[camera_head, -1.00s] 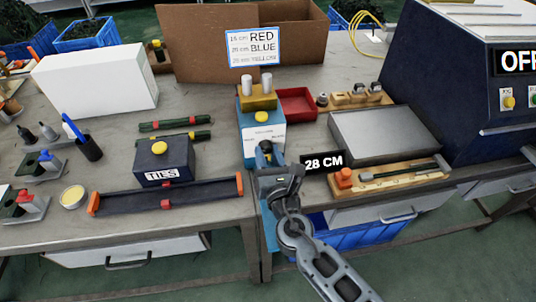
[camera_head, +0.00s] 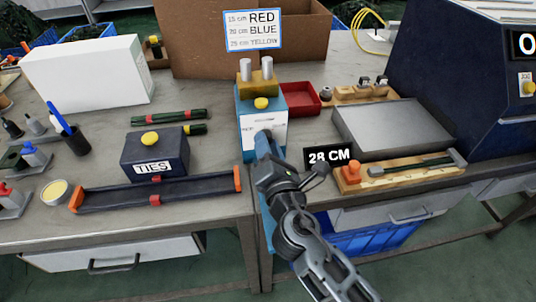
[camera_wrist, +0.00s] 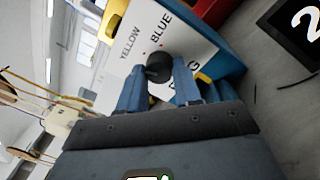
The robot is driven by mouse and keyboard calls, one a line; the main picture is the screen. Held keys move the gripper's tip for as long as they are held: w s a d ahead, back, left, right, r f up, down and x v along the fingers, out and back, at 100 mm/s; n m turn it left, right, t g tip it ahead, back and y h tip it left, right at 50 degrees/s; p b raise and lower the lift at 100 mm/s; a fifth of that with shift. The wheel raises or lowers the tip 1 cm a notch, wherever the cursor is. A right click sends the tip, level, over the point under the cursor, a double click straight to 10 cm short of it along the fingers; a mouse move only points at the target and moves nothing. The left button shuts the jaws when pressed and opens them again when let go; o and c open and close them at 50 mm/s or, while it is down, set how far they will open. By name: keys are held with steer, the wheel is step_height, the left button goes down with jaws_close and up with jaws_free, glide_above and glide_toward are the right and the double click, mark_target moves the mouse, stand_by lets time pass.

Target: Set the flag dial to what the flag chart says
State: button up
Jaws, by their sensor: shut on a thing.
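The flag dial is on the white front plate of a blue box (camera_head: 249,103). In the wrist view the plate (camera_wrist: 128,28) carries the words YELLOW and BLUE, plus a word partly hidden by a finger. My gripper (camera_wrist: 159,78) is shut on the round black dial knob (camera_wrist: 158,66), one blue finger on each side. I cannot tell which word the knob points to. The flag chart (camera_head: 252,30) is a white card with a blue border, reading 15 cm RED, 20 cm BLUE, 25 cm YELLOW. A black sign (camera_head: 329,156) to the right reads 28 CM.
A yellow block with two pale posts (camera_head: 256,74) tops the box. A red tray (camera_head: 301,97) and grey metal plate (camera_head: 393,126) are to the right. A dark TIES box (camera_head: 155,152) and long dark tray (camera_head: 120,195) are to the left. A cardboard box (camera_head: 200,40) stands behind.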

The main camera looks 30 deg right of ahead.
steer(key=shift+m+b, duration=1.7)
steer(key=shift+m, duration=0.5)
steer(key=o, duration=1)
steer(key=shift+o, duration=0.2)
steer(key=b+v, duration=0.1)
steer(key=v, duration=0.5)
steer(key=shift+s+a+f, duration=0.15)
steer(key=shift+s+f, duration=0.05)
steer(key=shift+s+a, duration=0.15)
steer(key=shift+s, duration=0.5)
steer(key=shift+r, duration=0.1)
